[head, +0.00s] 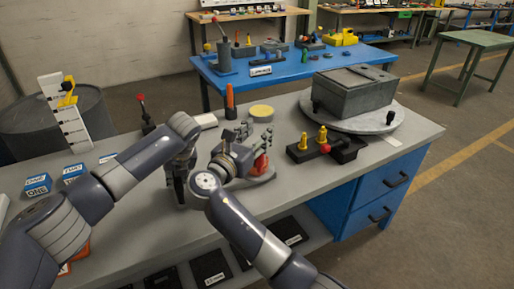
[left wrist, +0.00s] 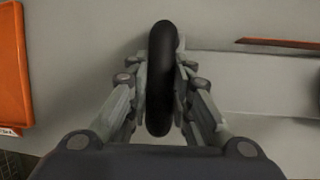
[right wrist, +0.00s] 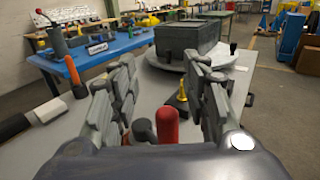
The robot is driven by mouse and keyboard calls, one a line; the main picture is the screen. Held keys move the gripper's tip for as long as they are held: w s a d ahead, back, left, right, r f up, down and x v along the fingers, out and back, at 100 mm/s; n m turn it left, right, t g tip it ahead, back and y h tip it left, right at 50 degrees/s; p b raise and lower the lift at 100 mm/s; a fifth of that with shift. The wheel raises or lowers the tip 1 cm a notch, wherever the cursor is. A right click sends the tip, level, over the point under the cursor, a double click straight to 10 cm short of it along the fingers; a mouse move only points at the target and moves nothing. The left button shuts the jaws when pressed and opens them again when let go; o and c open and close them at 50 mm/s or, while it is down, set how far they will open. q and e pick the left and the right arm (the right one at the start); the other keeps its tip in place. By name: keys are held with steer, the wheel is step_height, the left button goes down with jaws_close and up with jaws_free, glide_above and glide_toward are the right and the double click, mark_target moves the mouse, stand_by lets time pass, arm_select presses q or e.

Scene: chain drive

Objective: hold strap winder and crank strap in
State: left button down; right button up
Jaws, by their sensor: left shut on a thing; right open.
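My left gripper (head: 180,192) points down at the bench and is shut on a black rounded part (left wrist: 161,75), seen between its fingers in the left wrist view. I take this part to be the strap winder's handle; the arm hides most of it in the head view. My right gripper (head: 250,135) is open beside a red knob (head: 262,165), which I take to be the crank knob. In the right wrist view the red knob (right wrist: 167,125) stands between the spread fingers, low and near the palm; contact cannot be told. The strap is not clearly visible.
On the grey bench (head: 330,185) stand a black fixture with yellow pegs (head: 322,140), a grey box (head: 353,92) on a round turntable (head: 388,122), an orange upright handle (head: 229,100) and a yellow disc (head: 262,111). Blue labelled blocks (head: 38,184) lie left. The bench's front right is clear.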

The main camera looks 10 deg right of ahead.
steer(key=shift+r, duration=1.4)
